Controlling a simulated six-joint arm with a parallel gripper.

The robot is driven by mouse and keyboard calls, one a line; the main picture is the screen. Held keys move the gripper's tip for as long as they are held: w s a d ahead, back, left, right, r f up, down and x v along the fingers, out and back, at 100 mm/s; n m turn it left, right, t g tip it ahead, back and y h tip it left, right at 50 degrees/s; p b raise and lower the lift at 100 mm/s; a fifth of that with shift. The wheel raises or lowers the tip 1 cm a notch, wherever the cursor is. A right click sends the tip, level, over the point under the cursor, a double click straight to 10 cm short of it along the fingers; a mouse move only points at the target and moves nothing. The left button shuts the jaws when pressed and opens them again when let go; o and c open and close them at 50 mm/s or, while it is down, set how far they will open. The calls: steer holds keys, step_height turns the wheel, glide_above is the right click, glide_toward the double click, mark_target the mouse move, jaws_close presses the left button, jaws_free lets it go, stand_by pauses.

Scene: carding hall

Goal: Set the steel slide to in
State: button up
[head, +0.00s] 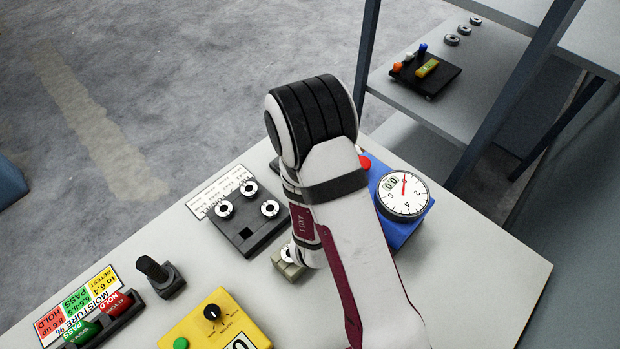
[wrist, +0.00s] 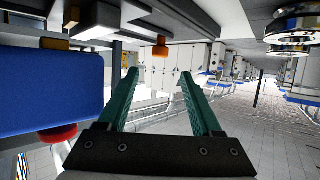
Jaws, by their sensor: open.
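I cannot make out the steel slide for certain; my arm covers the middle of the table in the head view. In the head view my gripper is hidden behind my own arm.
A blue box (wrist: 50,85) with a red button (wrist: 57,134) is close on the wrist view's left; its gauge (head: 403,194) shows right of my arm. Left of my arm are a black plate with three discs (head: 245,241), a beige block (head: 287,264) and a yellow box (head: 205,325).

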steer(key=v, duration=0.3)
steer(key=shift+s+r, duration=0.15)
steer(key=shift+s, duration=0.15)
steer(key=w+a+m+g+y, duration=0.1)
steer(key=w+a+g+y, duration=0.1)
steer(key=w+a+g, duration=0.3)
steer(key=w+d+r+n+g+h, duration=0.15)
steer(key=d+r+g, duration=0.3)
steer(key=r, duration=0.55)
steer(key=shift+m+t+h, duration=0.25)
steer(key=x, duration=1.4)
steer(key=shift+d+f, duration=0.25)
steer(key=shift+f, duration=0.1)
